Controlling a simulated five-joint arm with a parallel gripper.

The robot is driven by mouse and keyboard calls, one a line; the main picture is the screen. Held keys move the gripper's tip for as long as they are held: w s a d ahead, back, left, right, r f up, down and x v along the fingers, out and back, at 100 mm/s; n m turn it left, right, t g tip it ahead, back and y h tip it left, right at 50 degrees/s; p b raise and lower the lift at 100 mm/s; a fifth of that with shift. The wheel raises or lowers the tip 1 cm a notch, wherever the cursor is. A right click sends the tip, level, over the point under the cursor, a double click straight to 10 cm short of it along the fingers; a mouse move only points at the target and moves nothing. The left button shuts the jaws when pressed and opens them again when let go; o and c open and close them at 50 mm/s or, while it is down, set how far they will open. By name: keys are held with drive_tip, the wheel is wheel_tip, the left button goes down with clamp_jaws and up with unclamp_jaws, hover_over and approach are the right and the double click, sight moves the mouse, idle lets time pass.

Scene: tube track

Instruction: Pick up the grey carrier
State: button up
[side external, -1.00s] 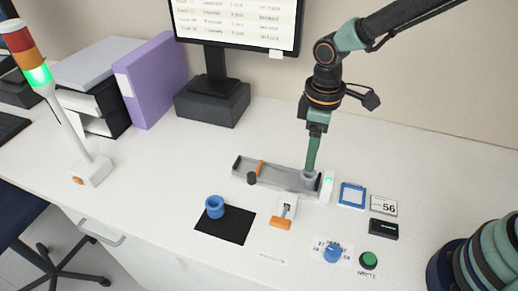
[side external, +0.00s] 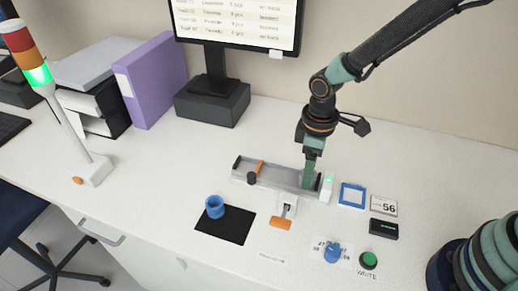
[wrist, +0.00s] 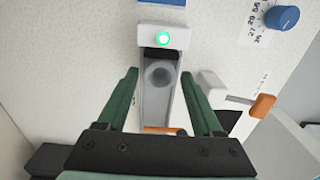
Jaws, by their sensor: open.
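The grey carrier (wrist: 158,75) is a small round grey piece with a darker centre, seen from above in the wrist view. It sits in the grey track (wrist: 152,112), near the end with the green-lit white block (wrist: 163,38). My gripper (wrist: 159,76) is open, with one green finger on each side of the track and the carrier between them in the picture. In the side view my gripper (side external: 309,183) is low over the right end of the track (side external: 280,175) and hides the carrier. I cannot tell whether the fingers touch the track.
An orange band (side external: 259,168) crosses the track farther left, near a dark knob (side external: 252,178). An orange-handled lever (side external: 281,223) stands in front. A blue ring (side external: 214,207) is on a black mat (side external: 225,230). A blue frame (side external: 352,195) and blue knob (side external: 333,253) are to the right.

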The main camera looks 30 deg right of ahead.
drive_tip(key=c, duration=1)
drive_tip(key=shift+r, duration=2.75)
